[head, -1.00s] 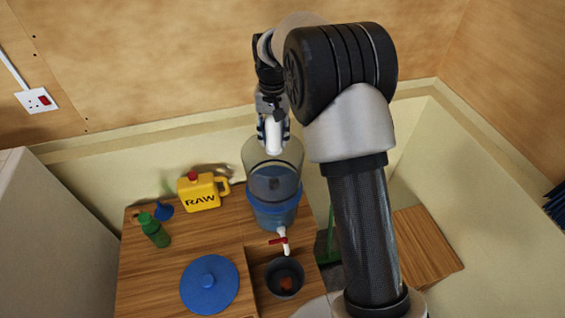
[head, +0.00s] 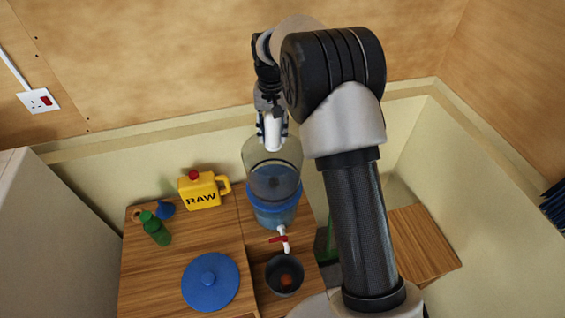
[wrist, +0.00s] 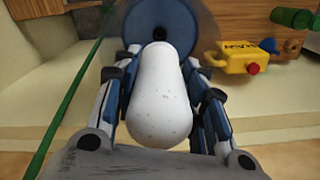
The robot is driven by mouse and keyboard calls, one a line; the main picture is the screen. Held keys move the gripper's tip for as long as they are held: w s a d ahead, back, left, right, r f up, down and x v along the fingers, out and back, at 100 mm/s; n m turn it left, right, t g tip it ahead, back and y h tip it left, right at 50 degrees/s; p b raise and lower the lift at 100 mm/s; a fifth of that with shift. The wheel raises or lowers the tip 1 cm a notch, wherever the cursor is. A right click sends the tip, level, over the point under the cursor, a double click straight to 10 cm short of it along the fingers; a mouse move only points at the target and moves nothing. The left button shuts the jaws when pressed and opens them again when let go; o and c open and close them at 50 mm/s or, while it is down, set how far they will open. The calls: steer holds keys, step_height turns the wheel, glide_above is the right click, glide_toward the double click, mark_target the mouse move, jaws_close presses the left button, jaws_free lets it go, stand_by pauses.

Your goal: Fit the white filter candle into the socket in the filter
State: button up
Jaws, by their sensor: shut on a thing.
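My gripper (head: 272,126) is shut on the white filter candle (head: 273,136), one finger on each side of it. The candle points down, with its lower part at the open top of the clear upper vessel of the filter (head: 258,158). In the wrist view the candle (wrist: 160,95) fills the middle between the fingers. Beyond its far end a dark round socket (wrist: 159,34) shows in the blue floor of the filter. The candle's far tip is hidden, and a gap to the socket cannot be judged.
A blue lid (head: 211,282) lies in front. A dark pot (head: 285,275) sits under the red-handled tap (head: 279,239).

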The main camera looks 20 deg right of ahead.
mark_target(273, 146)
steer(key=shift+w+p, duration=0.5)
steer(key=shift+w, duration=0.15)
stand_by(0.3)
steer(key=shift+s+f+b, duration=0.1)
steer(key=shift+f+b, duration=1.9)
steer(key=shift+f, duration=1.85)
stand_by(3.1)
